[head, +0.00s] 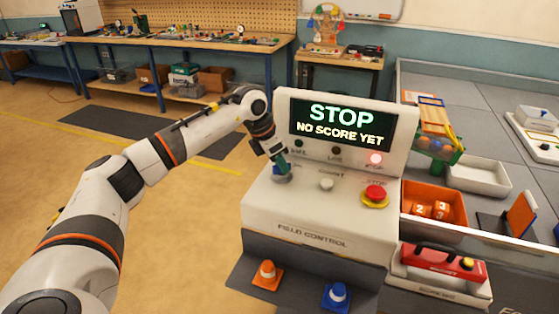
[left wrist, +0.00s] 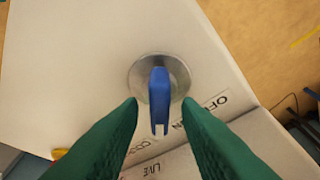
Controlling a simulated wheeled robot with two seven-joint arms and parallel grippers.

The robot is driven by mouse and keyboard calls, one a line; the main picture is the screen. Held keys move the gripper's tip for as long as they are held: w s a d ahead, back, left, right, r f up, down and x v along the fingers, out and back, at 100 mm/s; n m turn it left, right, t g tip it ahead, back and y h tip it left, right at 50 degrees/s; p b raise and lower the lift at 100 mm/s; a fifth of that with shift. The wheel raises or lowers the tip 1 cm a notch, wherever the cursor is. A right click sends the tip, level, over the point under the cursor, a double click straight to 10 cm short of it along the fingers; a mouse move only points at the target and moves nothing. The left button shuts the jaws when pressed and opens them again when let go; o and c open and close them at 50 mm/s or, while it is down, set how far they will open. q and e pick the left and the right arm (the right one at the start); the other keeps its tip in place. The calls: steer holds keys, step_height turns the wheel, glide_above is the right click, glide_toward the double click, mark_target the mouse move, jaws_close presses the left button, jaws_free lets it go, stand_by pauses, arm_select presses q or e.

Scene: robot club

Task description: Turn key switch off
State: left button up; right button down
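The key switch is a blue key (left wrist: 159,95) in a round metal plate (left wrist: 140,78) on the white field control console (head: 318,220). ON and OFF labels are printed beside it, partly covered by a finger. My left gripper (head: 283,167) is over the left part of the console's sloped top. In the left wrist view its green fingers (left wrist: 160,112) are open, one on each side of the key's lower end, with a gap to the key on both sides. In the head view the gripper mostly hides the key.
The console screen (head: 341,124) reads STOP, NO SCORE YET, and a red lamp (head: 375,158) glows below it. A white button (head: 326,184) and a red stop button (head: 375,193) sit right of the gripper.

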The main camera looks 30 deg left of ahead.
arm_select(q)
jaws_close()
steer(key=shift+n, duration=0.3)
steer(key=n+y, duration=0.1)
steer(key=n, duration=0.1)
steer(key=shift+d+n+t, duration=0.15)
steer(key=shift+n+t, duration=0.15)
steer(key=shift+n, duration=0.1)
steer(key=n+y+b, duration=0.1)
steer(key=n, duration=0.2)
steer(key=shift+d+n+y, duration=0.1)
steer(key=shift+n+y, duration=0.2)
steer(key=n+y, duration=0.1)
steer(key=n, duration=0.1)
steer(key=n+y+b, duration=0.1)
steer(key=n, duration=0.2)
steer(key=shift+d, duration=0.15)
steer(key=n+g, duration=0.1)
steer(key=n, duration=0.2)
steer(key=n+g+y+b, duration=0.1)
steer(key=n, duration=0.1)
steer(key=shift+w+n+y, duration=0.1)
steer(key=shift+n+y, duration=0.2)
steer(key=shift+n, duration=0.1)
steer(key=shift+o, duration=0.9)
jaws_free()
